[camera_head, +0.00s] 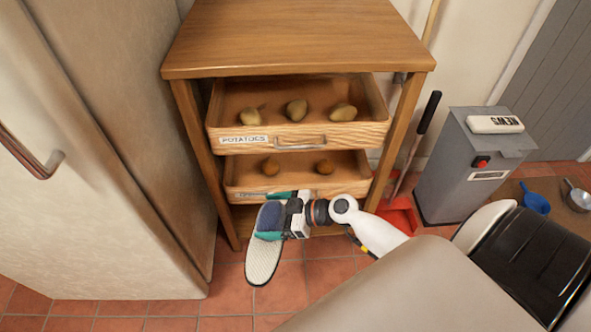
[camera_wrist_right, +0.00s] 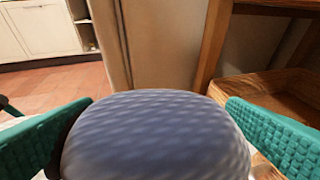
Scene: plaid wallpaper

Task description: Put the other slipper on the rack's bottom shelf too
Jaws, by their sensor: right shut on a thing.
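My right gripper (camera_head: 284,216) is shut on a slipper (camera_head: 263,258) with a blue upper and a pale sole. It holds the slipper in front of the rack, left of its middle, with the sole end pointing down. In the right wrist view the blue upper (camera_wrist_right: 155,140) fills the space between the teal fingers. The wooden rack (camera_head: 300,40) has two tray drawers above a low shelf. The bottom shelf (camera_head: 245,218) is mostly hidden behind the gripper and arm, and I cannot see the other slipper. My left gripper is not in view.
The upper drawer (camera_head: 300,138) holds potatoes, and the lower drawer (camera_head: 345,184) holds two brown items. A fridge (camera_head: 110,130) stands close on the left. A red dustpan (camera_head: 402,217) and a grey bin (camera_head: 470,165) stand on the right. Tiled floor (camera_head: 285,290) is open in front.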

